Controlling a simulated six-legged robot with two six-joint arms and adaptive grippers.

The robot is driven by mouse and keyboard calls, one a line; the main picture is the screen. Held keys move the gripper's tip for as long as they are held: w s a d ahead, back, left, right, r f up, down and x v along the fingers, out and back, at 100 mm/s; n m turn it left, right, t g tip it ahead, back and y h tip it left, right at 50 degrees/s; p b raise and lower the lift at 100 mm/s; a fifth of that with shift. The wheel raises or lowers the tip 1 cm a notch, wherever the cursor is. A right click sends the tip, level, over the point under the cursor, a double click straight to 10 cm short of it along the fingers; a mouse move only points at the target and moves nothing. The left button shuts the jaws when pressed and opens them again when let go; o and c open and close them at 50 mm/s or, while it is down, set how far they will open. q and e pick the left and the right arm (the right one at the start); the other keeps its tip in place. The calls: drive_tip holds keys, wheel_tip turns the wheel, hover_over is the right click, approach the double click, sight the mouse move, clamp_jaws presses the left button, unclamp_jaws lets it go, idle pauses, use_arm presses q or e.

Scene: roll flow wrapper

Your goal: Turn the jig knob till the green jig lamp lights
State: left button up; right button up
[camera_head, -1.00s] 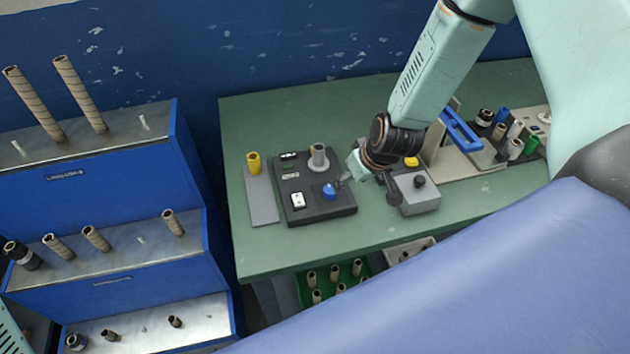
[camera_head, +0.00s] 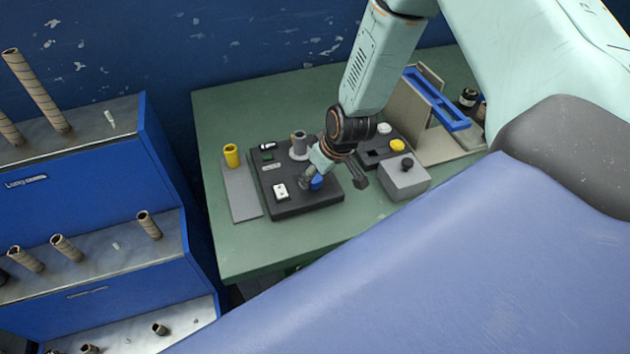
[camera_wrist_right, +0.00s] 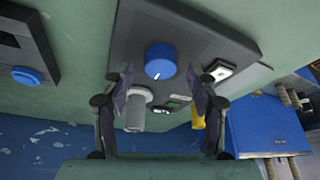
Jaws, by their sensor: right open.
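The jig is a black box (camera_head: 300,207) on the green bench, with a blue knob (camera_head: 317,183), a grey post (camera_head: 299,146) and a white switch (camera_head: 281,191). A small green patch (camera_head: 268,155) sits at its back left; I cannot tell whether it is a lit lamp. My right gripper (camera_head: 333,182) is open at the knob, one finger partly covering it. In the right wrist view the blue knob (camera_wrist_right: 160,61), with a white pointer mark, lies just beyond and between the open fingertips (camera_wrist_right: 161,75). Contact cannot be seen. My left gripper is out of view.
A grey box with a black knob (camera_head: 405,178) and a panel with a yellow button (camera_head: 397,146) stand right of the jig. A yellow cylinder (camera_head: 231,155) stands on a grey plate at left. Blue racks (camera_head: 80,205) hold brown tubes. The front bench strip is clear.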

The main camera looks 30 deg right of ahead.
drive_tip(key=shift+w+a+f, duration=0.1)
drive_tip(key=shift+a+f, duration=0.1)
drive_tip(key=shift+f, duration=0.35)
drive_tip(key=shift+d+b, duration=0.25)
drive_tip(key=shift+b, duration=0.05)
drive_tip(key=shift+f, duration=0.1)
drive_tip(key=shift+w+a, duration=0.1)
drive_tip(key=shift+w, duration=0.05)
drive_tip(key=shift+c, duration=0.6)
drive_tip(key=shift+a, duration=0.1)
drive_tip(key=c, duration=0.3)
drive_tip(key=shift+s, duration=0.2)
drive_tip(key=shift+c, duration=1.4)
drive_tip(key=c, duration=0.5)
